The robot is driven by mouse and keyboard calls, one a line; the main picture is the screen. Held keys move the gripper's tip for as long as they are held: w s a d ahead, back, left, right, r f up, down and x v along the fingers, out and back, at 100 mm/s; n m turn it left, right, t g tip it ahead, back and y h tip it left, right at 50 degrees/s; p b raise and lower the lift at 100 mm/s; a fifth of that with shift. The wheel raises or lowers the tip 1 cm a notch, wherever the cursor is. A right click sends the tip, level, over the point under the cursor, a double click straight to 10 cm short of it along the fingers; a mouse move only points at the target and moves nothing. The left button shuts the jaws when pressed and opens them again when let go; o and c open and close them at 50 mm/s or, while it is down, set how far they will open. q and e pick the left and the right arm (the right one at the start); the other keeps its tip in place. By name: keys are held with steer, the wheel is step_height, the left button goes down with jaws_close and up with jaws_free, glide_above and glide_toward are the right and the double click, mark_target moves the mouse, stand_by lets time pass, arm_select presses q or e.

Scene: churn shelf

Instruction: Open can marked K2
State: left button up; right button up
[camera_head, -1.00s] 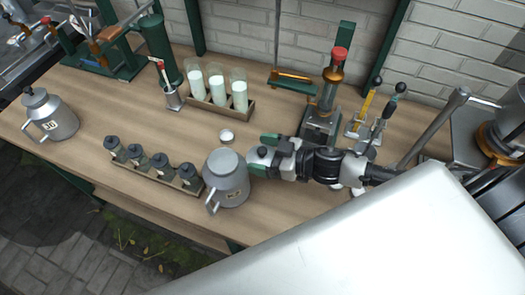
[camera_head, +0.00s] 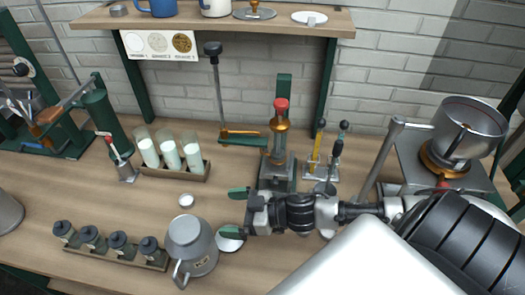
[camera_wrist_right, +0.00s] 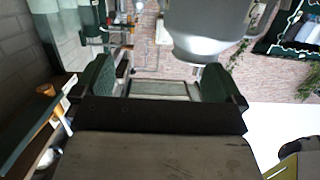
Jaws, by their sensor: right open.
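A grey metal can (camera_head: 195,250) with a handle and a small front label stands near the table's front edge; the label is too small to read surely. Its round top shows no clear knob. A pale metallic disc (camera_head: 229,243) lies just right of it, partly under a finger; I cannot tell whether it is a lid. My right gripper (camera_head: 236,212) is open and empty, to the right of the can and apart from it. In the right wrist view the gripper (camera_wrist_right: 155,85) has its green fingers spread, with the can (camera_wrist_right: 205,35) beyond them. My left gripper is not in view.
A second can (camera_head: 8,212) is cut off at the left edge. A rack of small dark-lidded jars (camera_head: 118,246) stands left of the can. A rack of white-filled glasses (camera_head: 172,155) and a press (camera_head: 279,150) stand behind. A small white round piece (camera_head: 187,200) lies near the can.

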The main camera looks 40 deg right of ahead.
steer(key=v, duration=0.9)
steer(key=shift+s+d+b, duration=0.25)
steer(key=shift+d+b, duration=0.05)
steer(key=shift+b, duration=0.1)
steer(key=shift+s+a, duration=0.1)
